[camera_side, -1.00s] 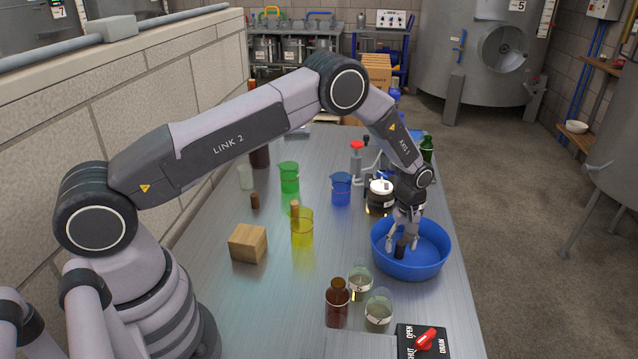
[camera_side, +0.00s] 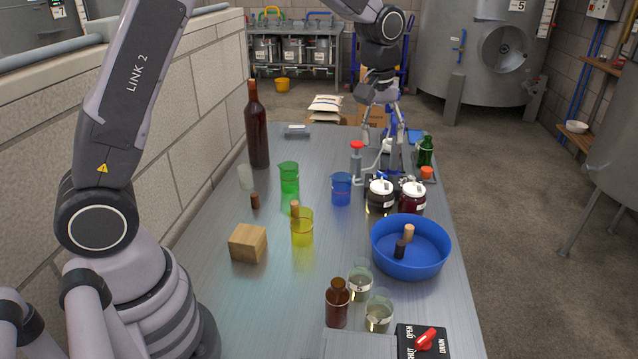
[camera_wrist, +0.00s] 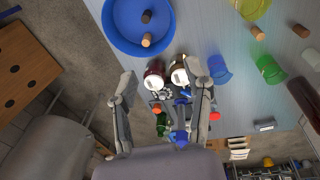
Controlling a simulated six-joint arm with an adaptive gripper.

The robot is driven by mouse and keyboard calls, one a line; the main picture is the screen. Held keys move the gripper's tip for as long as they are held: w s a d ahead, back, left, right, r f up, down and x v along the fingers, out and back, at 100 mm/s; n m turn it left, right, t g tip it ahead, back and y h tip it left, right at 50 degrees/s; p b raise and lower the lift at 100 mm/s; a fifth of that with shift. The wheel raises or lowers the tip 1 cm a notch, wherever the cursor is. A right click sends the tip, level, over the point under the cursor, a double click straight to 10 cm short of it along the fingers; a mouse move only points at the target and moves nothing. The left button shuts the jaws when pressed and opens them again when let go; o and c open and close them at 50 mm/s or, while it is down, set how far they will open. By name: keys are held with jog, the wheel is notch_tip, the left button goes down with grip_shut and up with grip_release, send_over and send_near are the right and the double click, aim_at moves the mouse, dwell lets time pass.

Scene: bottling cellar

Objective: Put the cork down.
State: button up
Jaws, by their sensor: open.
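A dark cork (camera_side: 400,248) and a light tan cork (camera_side: 408,233) stand in the blue basin (camera_side: 381,262). In the wrist view the dark cork (camera_wrist: 146,17) and the light cork (camera_wrist: 147,40) are both inside the basin (camera_wrist: 113,37), apart from my fingers. My gripper (camera_side: 383,142) is raised at the back of the table, away from the basin. In the wrist view its two fingers (camera_wrist: 160,75) are spread wide with nothing held between them. Another brown cork (camera_side: 255,201) stands on the table at left, and a tan cork (camera_side: 295,208) shows by the yellow beaker (camera_side: 302,230).
Two lidded jars (camera_side: 412,199) stand behind the basin. A blue beaker (camera_side: 341,190), green beaker (camera_side: 289,178), tall dark bottle (camera_side: 257,130) and wooden block (camera_side: 248,243) stand to the left. Glass beakers (camera_side: 379,313) and a brown bottle (camera_side: 337,305) are in front.

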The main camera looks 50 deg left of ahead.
jog(key=s+a+r+m+t, duration=0.2)
jog(key=s+a+r+m, duration=0.15)
jog(key=s+r, duration=0.8)
jog(key=s+a+f+m+t, duration=0.1)
jog(key=s+m, duration=0.4)
jog(key=s, duration=1.4)
jog(key=shift+s+f+t, duration=0.15)
jog(key=shift+f+t, duration=0.05)
jog(key=shift+t, duration=0.3)
jog(key=shift+o, duration=0.6)
